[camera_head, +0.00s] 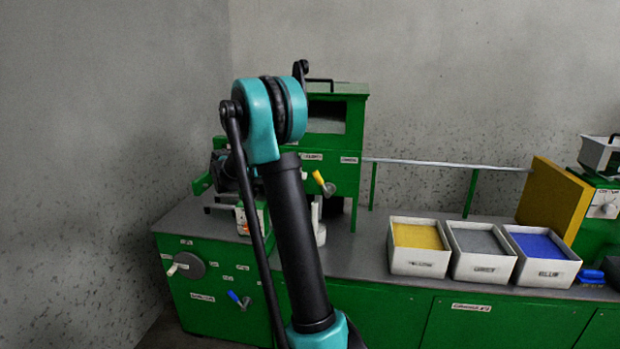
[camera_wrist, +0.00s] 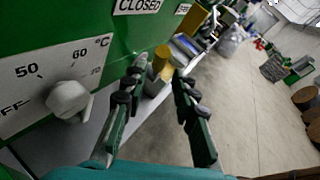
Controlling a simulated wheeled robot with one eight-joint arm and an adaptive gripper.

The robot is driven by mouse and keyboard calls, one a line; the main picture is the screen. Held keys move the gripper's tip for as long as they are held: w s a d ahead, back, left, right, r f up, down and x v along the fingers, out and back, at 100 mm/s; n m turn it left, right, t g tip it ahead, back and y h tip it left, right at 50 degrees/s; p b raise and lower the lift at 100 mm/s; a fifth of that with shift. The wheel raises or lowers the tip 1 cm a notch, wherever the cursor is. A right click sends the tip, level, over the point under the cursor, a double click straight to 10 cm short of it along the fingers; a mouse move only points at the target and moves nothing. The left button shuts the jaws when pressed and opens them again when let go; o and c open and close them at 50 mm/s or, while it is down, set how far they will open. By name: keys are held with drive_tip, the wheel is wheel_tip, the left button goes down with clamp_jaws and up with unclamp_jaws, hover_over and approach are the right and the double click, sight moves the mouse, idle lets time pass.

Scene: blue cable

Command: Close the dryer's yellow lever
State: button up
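The dryer (camera_head: 338,103) is a green machine at the back of the bench. Its yellow lever (camera_head: 319,178) sits on the front, below a label, pointing up and left from its pivot. In the wrist view the yellow lever's end (camera_wrist: 161,57) shows between and just beyond my fingertips, close under the "CLOSED" label (camera_wrist: 138,5). My gripper (camera_wrist: 160,70) is open, its two dark green fingers apart. I cannot tell whether a finger touches the lever. In the head view my arm hides the gripper.
A white temperature knob (camera_wrist: 69,99) is close left of my fingers. Yellow (camera_head: 418,236), grey (camera_head: 480,242) and blue (camera_head: 540,246) filled bins stand right on the bench. A blue-handled lever (camera_head: 238,299) is on the bench front. Open floor (camera_wrist: 250,120) lies right in the wrist view.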

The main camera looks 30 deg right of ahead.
drive_tip(key=shift+v, duration=2.2)
drive_tip(key=s+a+f+m+t+y, duration=0.25)
drive_tip(key=s+f+m+y, duration=0.45)
drive_tip(key=s+f, duration=0.55)
drive_tip(key=s+a+f+m+t+y, duration=0.2)
drive_tip(key=s+a+f+m+y, duration=0.2)
drive_tip(key=s, duration=0.4)
drive_tip(key=s+a+f+m+t+y, duration=0.2)
drive_tip(key=s+a+f+m+y, duration=0.1)
drive_tip(key=s+a+f+m, duration=0.3)
drive_tip(key=s+a+m, duration=0.2)
drive_tip(key=s, duration=0.1)
drive_tip(key=shift+s+a+f+y, duration=0.15)
drive_tip(key=shift+s+a+y, duration=0.1)
drive_tip(key=shift+y, duration=0.15)
drive_tip(key=shift+d+t, duration=0.1)
drive_tip(key=shift+t, duration=0.15)
